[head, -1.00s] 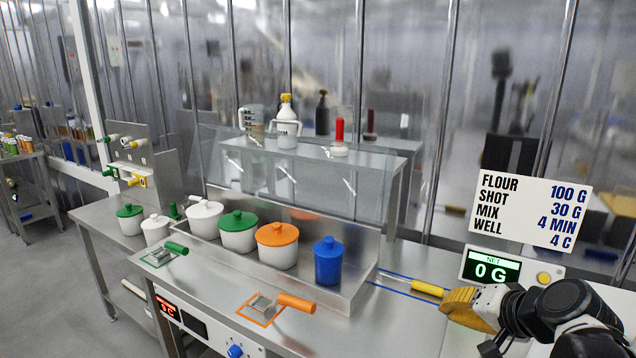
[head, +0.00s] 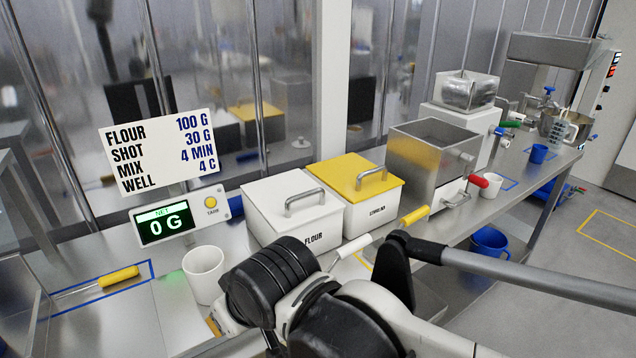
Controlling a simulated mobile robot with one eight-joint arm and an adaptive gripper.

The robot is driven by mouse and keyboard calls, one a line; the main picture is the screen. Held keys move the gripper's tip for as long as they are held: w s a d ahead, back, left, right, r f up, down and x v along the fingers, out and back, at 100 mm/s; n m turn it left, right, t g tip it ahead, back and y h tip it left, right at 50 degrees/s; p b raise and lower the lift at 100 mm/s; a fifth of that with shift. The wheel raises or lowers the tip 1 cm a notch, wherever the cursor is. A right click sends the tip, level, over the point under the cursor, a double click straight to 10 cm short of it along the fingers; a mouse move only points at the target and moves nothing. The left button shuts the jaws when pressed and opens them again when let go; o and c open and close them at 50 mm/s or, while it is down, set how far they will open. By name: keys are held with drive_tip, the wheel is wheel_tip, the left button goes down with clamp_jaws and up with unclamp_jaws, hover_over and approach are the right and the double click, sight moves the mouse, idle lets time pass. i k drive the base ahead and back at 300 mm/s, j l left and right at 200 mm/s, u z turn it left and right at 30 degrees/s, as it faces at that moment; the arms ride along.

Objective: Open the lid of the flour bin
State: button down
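The flour bin (head: 312,238) is a white box labelled FLOUR, left of centre in the head view. Its white lid (head: 270,197) lies closed on top, with a metal bar handle (head: 305,199) across it. My arm crosses the bottom of the view in front of the bin. Only a small yellow part of my gripper (head: 213,326) shows, low and left of the bin, beside a white cup. The rest is hidden behind my arm links, so I cannot see whether the fingers are open or hold anything.
A bin with a yellow lid (head: 357,175) stands right of the flour bin. A white cup (head: 204,272) and the scale display (head: 165,222) are to its left. A steel hopper (head: 428,158) stands farther right.

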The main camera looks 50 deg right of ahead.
sight(289, 200)
drive_tip(key=l+z, duration=0.1)
drive_tip(key=z, duration=0.85)
drive_tip(key=i+j, duration=0.05)
